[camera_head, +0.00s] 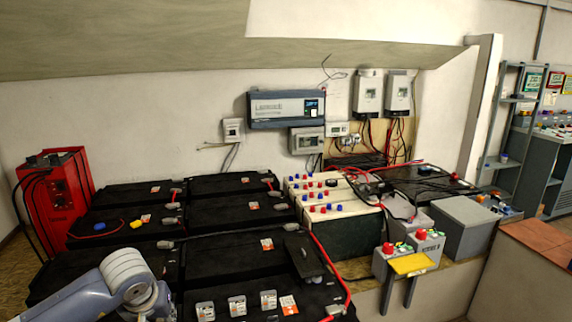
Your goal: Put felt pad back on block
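I cannot tell for sure which thing is the felt pad. A thin dark flat piece (303,257) lies at an angle on the black battery blocks (215,262), near their right end. A yellow flat piece (412,264) sits at the front of the small grey boxes with red knobs at right. My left arm comes in at the lower left, over the near batteries; its gripper fingers do not show. My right gripper is out of view.
A red charger (54,196) with black cables stands at the left. White batteries (331,199) with red and blue caps stand right of the black ones. Red cable runs along the black batteries' right edge. A grey box (464,226) and an orange-brown top (545,240) are further right.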

